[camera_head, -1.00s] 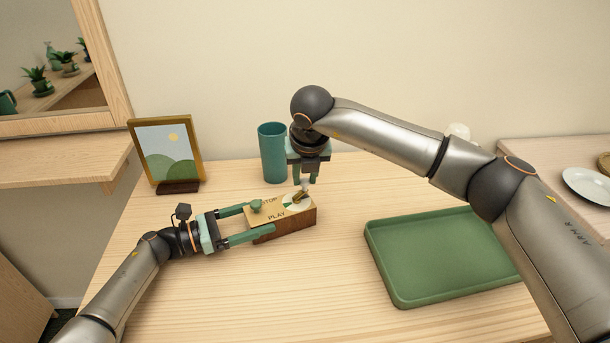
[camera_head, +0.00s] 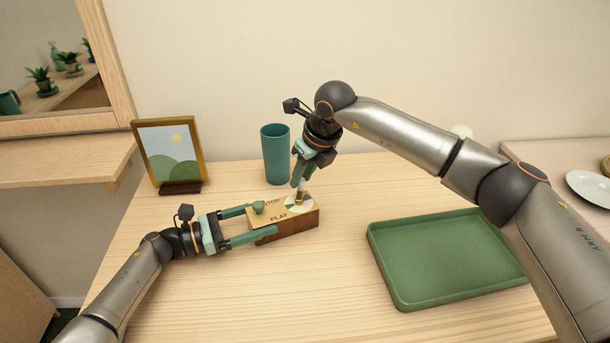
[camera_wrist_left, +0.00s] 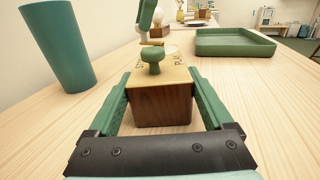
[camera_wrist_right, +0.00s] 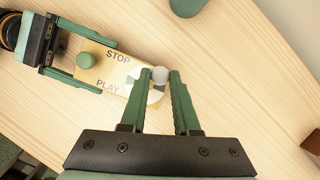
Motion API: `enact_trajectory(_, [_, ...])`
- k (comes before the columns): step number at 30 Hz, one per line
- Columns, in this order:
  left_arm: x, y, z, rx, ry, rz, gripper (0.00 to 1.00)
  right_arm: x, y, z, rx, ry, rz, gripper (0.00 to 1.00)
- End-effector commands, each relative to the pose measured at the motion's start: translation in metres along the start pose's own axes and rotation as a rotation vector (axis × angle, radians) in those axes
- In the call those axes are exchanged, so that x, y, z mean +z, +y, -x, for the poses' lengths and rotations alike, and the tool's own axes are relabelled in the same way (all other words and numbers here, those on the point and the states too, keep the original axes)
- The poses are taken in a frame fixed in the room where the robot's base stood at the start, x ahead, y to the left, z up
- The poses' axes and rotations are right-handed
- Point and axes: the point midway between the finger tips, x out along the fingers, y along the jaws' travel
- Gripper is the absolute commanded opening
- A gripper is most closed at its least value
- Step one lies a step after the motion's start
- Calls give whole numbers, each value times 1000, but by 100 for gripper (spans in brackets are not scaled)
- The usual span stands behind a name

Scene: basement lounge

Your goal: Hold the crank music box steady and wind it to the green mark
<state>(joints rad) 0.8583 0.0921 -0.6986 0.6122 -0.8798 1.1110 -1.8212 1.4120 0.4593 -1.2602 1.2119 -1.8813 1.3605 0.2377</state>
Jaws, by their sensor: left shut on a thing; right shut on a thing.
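The music box (camera_head: 296,226) is a wooden block with a pale top marked STOP and PLAY and a green knob (camera_wrist_left: 153,59). It sits on the table. My left gripper (camera_head: 263,221) is shut on its two sides. A round dial (camera_wrist_right: 155,95) with a green part is at the other end of the top. The crank's pale knob (camera_wrist_right: 160,74) shows between the fingers of my right gripper (camera_wrist_right: 167,75), which is shut on it from above. The fingers hide part of the dial and crank, so where the crank points against the green is unclear.
A teal cup (camera_head: 276,154) stands just behind the box. A framed picture (camera_head: 170,154) stands at the back left. A green tray (camera_head: 385,284) lies to the right. The table front between box and tray is clear.

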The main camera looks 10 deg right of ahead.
Motion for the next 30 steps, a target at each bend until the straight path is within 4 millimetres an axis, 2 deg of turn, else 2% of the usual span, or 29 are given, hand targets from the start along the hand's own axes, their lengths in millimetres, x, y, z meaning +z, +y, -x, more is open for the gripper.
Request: enact_trajectory(30, [-1,0,0,1,2,1,3,12,19,-4,361,0,867,0])
